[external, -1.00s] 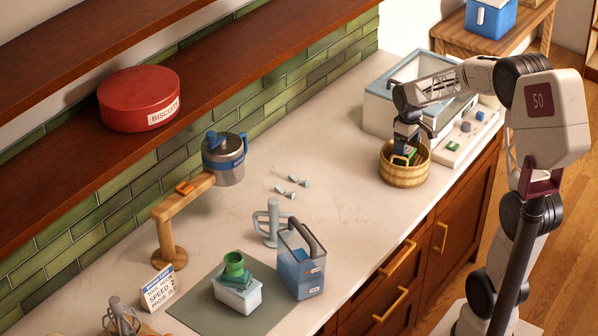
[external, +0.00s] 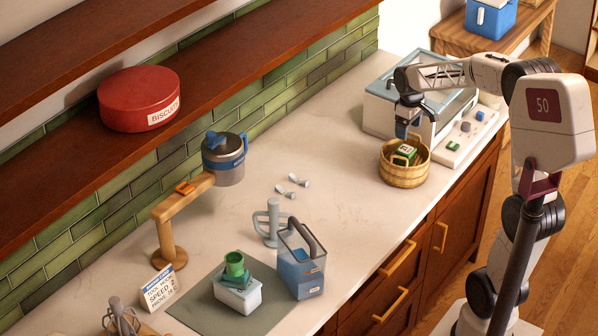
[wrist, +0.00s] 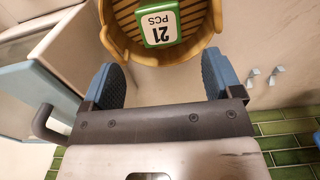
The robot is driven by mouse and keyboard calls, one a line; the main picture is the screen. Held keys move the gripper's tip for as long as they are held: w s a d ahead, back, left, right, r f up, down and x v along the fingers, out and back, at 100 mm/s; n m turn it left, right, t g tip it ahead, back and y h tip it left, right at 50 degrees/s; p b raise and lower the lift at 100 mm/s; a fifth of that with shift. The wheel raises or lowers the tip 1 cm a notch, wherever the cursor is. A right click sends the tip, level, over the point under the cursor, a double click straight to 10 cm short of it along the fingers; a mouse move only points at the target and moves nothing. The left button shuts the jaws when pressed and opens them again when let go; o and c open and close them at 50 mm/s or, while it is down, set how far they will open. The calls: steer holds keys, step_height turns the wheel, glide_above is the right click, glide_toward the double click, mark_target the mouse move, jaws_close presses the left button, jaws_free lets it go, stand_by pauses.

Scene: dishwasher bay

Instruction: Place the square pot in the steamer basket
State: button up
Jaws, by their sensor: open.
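The round wooden steamer basket (external: 403,175) stands on the counter in front of the glass-topped case. A small green square-edged item (external: 405,154) with a white top sits inside it, and I take it for the square pot. In the wrist view the item (wrist: 158,25) shows a "21 PCS" label and lies inside the slatted basket (wrist: 193,48). My gripper (external: 405,130) is above the basket, apart from the item. In the wrist view my gripper (wrist: 162,78) has its blue fingers wide apart with nothing between them.
The glass-topped case (external: 385,105) stands close behind the basket, and a white tray (external: 465,136) with small blocks lies to its right. A clear caddy (external: 302,265), a mug tree (external: 270,222) and a white tub (external: 238,295) stand nearer the front. Counter left of the basket is mostly clear.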

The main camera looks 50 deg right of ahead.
steer(key=shift+a, duration=0.1)
steer(key=s+a+r+t, duration=0.1)
steer(key=s+a+r, duration=0.15)
steer(key=a, duration=0.55)
steer(key=s+a+r, duration=0.2)
steer(key=s+a, duration=0.2)
steer(key=a, duration=0.4)
steer(key=s+a+f+t, duration=0.1)
steer(key=s+a, duration=1.2)
steer(key=s, duration=0.2)
steer(key=shift+a+t, duration=0.2)
steer(key=shift+t, duration=0.1)
